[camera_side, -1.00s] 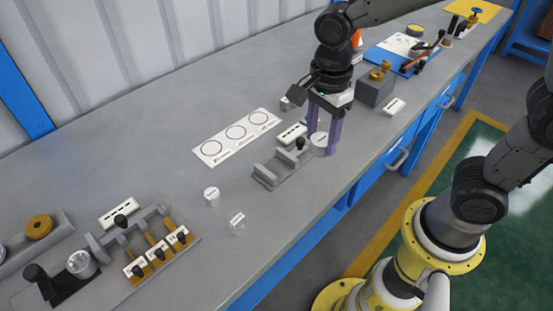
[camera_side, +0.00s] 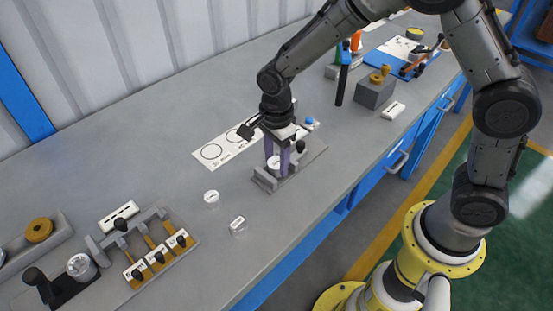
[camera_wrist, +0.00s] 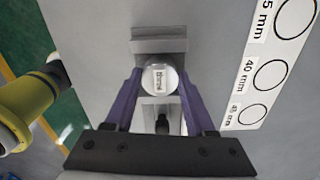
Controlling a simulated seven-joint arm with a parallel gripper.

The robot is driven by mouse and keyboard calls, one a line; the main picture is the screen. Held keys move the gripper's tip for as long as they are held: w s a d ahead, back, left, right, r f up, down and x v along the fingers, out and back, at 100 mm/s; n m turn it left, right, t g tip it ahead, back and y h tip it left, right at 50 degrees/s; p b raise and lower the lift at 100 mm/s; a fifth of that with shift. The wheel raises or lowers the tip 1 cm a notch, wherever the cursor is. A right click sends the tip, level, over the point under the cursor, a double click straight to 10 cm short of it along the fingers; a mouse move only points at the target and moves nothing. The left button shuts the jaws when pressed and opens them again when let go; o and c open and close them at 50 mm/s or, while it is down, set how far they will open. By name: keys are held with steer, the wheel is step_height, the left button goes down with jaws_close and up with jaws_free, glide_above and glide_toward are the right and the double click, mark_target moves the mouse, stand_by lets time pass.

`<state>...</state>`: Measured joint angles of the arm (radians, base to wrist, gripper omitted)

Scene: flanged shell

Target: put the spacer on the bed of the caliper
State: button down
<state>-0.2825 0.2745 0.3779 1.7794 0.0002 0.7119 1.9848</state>
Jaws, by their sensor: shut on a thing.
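The spacer (camera_side: 273,163) is a short round piece with a pale, labelled top. My gripper (camera_wrist: 160,76) is shut on it, with a purple finger on either side. The caliper (camera_side: 262,184) is a grey fixture with upright jaws and a black knob. In the wrist view the spacer (camera_wrist: 160,80) lies between the caliper's far jaw (camera_wrist: 158,45) and its nearer block, over the bed. The fingers and jaws hide the spacer's underside, so I cannot tell whether it touches the bed.
A white card with circles (camera_side: 212,152) lies behind the caliper. A rack with several labelled tags (camera_side: 157,255) is further left. A grey block (camera_side: 374,94) stands at the right.

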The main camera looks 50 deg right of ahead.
mark_target(277, 162)
steer(key=shift+f, duration=0.35)
steer(key=shift+c, duration=1.2)
jaws_free()
steer(key=shift+r, duration=0.15)
step_height(277, 162, up, 12)
steer(key=shift+r, duration=0.15)
steer(key=s+d+r+n+t, duration=0.3)
steer(key=s+d+r+n, duration=0.45)
steer(key=s+n, duration=0.3)
steer(key=s+d+n+t, duration=0.2)
steer(key=s+d+n, duration=0.1)
steer(key=s+n, duration=0.6)
steer(key=shift+s+d+f+t, duration=0.3)
steer(key=shift+s+f, duration=0.1)
steer(key=shift+s, duration=0.65)
